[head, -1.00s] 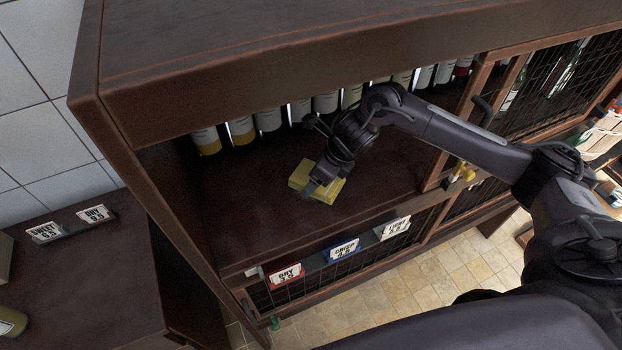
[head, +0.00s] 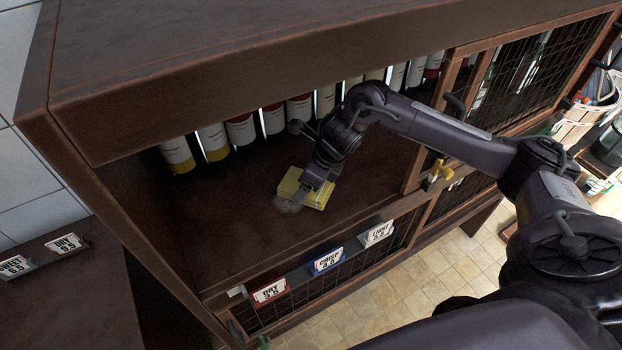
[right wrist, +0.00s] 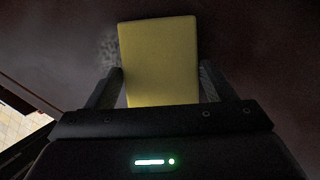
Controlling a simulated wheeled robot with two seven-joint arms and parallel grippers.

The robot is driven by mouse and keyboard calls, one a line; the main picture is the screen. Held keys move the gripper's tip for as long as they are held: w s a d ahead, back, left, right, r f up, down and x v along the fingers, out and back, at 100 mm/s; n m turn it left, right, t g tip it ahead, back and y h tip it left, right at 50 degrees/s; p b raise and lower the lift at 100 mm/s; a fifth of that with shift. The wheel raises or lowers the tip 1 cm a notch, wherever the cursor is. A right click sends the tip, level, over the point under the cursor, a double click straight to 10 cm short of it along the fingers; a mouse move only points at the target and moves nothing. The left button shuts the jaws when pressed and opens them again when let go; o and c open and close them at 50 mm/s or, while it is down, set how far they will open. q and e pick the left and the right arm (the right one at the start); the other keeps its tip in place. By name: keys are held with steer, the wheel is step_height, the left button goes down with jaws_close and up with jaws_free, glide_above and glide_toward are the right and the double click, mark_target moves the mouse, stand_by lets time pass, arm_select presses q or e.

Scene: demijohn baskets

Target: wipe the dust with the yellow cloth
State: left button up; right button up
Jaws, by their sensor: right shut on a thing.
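The yellow cloth (head: 316,196) is a folded, block-like pad on the dark brown shelf (head: 240,235) inside the cabinet. My right gripper (head: 318,180) is shut on it from above. In the right wrist view the yellow cloth (right wrist: 160,62) sits between the two fingers of my right gripper (right wrist: 160,92). A pale grey dust patch (head: 288,202) shows on the shelf at the cloth's left edge. The dust also shows in the right wrist view (right wrist: 109,50), left of the cloth. Whether some dust lies under the cloth is hidden. My left gripper is not in view.
Several bottles (head: 240,131) stand in a row along the back of the shelf. The cabinet's top board (head: 250,100) overhangs the shelf. Price tags, such as the red one (head: 270,291), line the front edge. The shelf's left part is clear.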

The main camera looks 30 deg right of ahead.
mark_target(291, 187)
steer(key=shift+s+a, duration=0.15)
steer(key=shift+a, duration=4.35)
steer(key=shift+w+f+b, duration=0.2)
steer(key=shift+w+b, duration=0.15)
steer(key=shift+b, duration=0.3)
steer(key=shift+w+d+b, duration=0.15)
steer(key=shift+d+b, duration=0.4)
steer(key=shift+d, duration=0.7)
steer(key=shift+d+r, duration=0.1)
steer(key=shift+d, duration=0.5)
steer(key=shift+d+b, duration=0.55)
steer(key=shift+d, duration=0.3)
steer(key=shift+d+r, duration=0.15)
steer(key=shift+d, duration=0.6)
steer(key=shift+w+d+b, duration=0.15)
steer(key=shift+d+b, duration=0.7)
steer(key=shift+d, duration=0.7)
steer(key=shift+a, duration=1.85)
steer(key=shift+s+a, duration=0.15)
steer(key=shift+a, duration=1.05)
steer(key=shift+s+a, duration=0.1)
steer(key=shift+a, duration=1.95)
